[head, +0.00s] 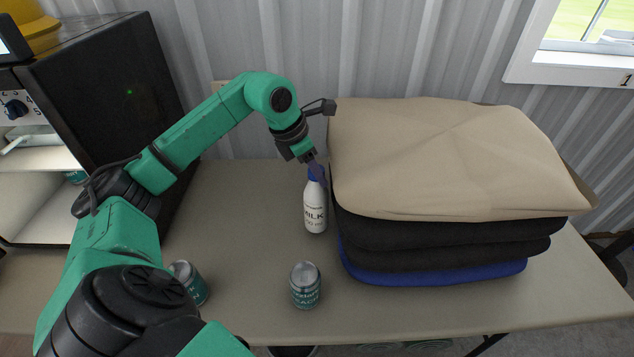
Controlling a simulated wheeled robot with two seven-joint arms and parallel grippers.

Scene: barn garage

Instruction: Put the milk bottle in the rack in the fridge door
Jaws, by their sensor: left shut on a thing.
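The milk bottle (315,211) is white with dark lettering and a blue cap. It is upright at the left side of a stack of folded cloths, and I cannot tell if its base touches the table. My left gripper (316,172) comes down from above and is shut on the bottle at its blue cap. My right gripper is not in view. On the left stands a black cabinet-like unit (110,80) with an open, shelved front; I cannot tell if it is the fridge. No door rack shows.
The folded stack (450,150), beige on top with black and blue below, fills the table's right. One can (305,285) stands in front of the bottle; another can (188,282) is partly behind my left arm. The table (245,235) is clear left of the bottle. A window (580,45) is upper right.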

